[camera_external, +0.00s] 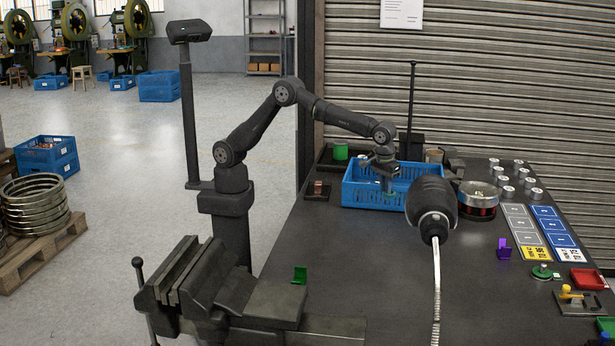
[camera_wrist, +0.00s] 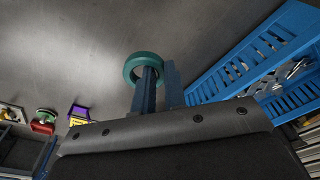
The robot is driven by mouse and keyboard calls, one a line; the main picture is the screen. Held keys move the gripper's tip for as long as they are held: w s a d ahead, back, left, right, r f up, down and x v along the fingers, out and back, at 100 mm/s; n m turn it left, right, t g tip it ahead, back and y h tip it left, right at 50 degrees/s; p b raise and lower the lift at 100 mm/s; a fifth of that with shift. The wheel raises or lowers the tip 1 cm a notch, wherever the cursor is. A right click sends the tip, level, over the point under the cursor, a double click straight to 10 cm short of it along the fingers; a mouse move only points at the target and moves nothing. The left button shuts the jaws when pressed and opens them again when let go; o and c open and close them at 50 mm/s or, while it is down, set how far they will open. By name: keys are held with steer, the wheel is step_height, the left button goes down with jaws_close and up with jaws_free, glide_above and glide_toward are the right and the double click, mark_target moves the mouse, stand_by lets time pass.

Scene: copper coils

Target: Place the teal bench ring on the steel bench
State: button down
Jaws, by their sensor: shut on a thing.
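The teal bench ring (camera_wrist: 130,67) shows in the wrist view at the tips of my gripper (camera_wrist: 160,78). My gripper is shut on the ring's wall, with one finger seeming to pass through or over its hole. In the external view my gripper (camera_external: 388,184) points down at the blue crate, and I cannot make out the ring there. The steel bench (camera_external: 345,245) is the dark flat top; its grey surface (camera_wrist: 75,55) lies beyond the ring in the wrist view. I cannot tell the exact gap between ring and bench.
The blue crate (camera_external: 352,196) holds metal pieces; its slatted wall (camera_wrist: 235,68) is close right of my fingers in the wrist view. A black lamp head (camera_external: 430,203) stands in front of it. A vise (camera_external: 215,290) is at front left. The bench middle is largely clear.

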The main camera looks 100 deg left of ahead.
steer(key=s+d+m, duration=0.4)
steer(key=s+d, duration=1)
steer(key=d, duration=0.2)
steer(key=s+d+m, duration=0.3)
steer(key=s+d, duration=1)
steer(key=d, duration=0.3)
glide_above(333, 272)
steer(key=shift+h, duration=0.4)
step_height(333, 272, down, 13)
steer(key=shift+s+d+r, duration=0.1)
steer(key=shift+d, duration=0.05)
steer(key=shift+f, duration=1.95)
steer(key=shift+f, duration=0.15)
steer(key=c, duration=1.5)
jaws_free()
